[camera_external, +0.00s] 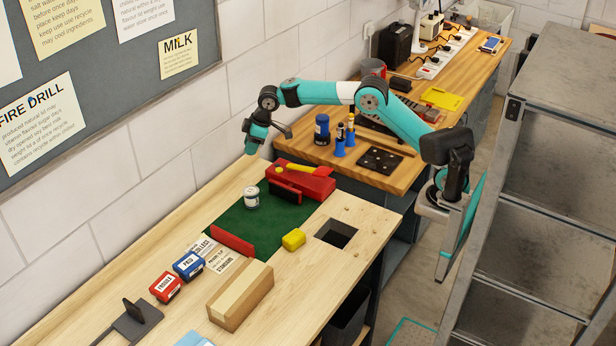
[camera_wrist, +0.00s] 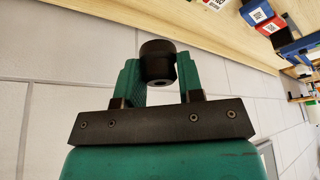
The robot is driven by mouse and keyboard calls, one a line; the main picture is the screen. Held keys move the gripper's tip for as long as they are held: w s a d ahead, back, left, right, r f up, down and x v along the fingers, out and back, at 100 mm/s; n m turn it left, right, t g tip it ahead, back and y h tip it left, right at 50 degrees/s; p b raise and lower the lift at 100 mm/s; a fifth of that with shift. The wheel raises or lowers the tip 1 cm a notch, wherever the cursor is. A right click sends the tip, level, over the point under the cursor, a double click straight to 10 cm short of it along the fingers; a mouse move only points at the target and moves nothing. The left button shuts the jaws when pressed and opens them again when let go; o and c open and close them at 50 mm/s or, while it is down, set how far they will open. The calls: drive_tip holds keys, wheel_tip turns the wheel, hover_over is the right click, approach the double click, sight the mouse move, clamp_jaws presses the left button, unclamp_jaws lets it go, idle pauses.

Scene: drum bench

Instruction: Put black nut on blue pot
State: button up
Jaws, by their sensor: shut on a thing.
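The black nut (camera_wrist: 157,62) is a dark round piece with a small hole in its end face. In the wrist view it sits between the teal fingers of my gripper (camera_wrist: 158,78), which is shut on it. In the outside view my gripper (camera_external: 253,149) hangs in the air beside the wall, above the back of the wooden bench; the nut cannot be made out there. A blue pot (camera_external: 322,131) with a pale label stands upright on the far wooden table, to the right of my gripper and well apart from it.
A square hole (camera_external: 337,233) opens in the near bench.

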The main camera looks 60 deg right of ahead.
drive_tip(key=w+d+r+m+h+p, duration=0.1)
drive_tip(key=w+d+m, duration=0.15)
drive_tip(key=d, duration=0.45)
drive_tip(key=w+d+r+m, duration=0.1)
drive_tip(key=w+d+r, duration=0.15)
drive_tip(key=d, duration=0.55)
wheel_tip(320, 180, up, 4)
drive_tip(key=m+h+p, duration=0.3)
drive_tip(key=m+h, duration=0.1)
drive_tip(key=m, duration=0.5)
hover_over(320, 115)
drive_tip(key=s+a, duration=0.1)
drive_tip(key=a, duration=0.1)
drive_tip(key=f+p, duration=0.1)
drive_tip(key=f, duration=0.4)
drive_tip(key=d+f, duration=0.1)
drive_tip(key=f, duration=0.4)
drive_tip(key=f+p, duration=0.1)
drive_tip(key=f, duration=0.4)
drive_tip(key=shift+s+d+p, duration=0.15)
drive_tip(key=shift+s+p, duration=0.15)
wheel_tip(320, 115, down, 5)
drive_tip(key=shift+r+p, duration=0.15)
drive_tip(key=shift+p, duration=0.65)
drive_tip(key=shift+f+t, duration=0.3)
drive_tip(key=shift+f, duration=0.05)
drive_tip(key=o, duration=0.9)
drive_tip(key=shift+r, duration=0.1)
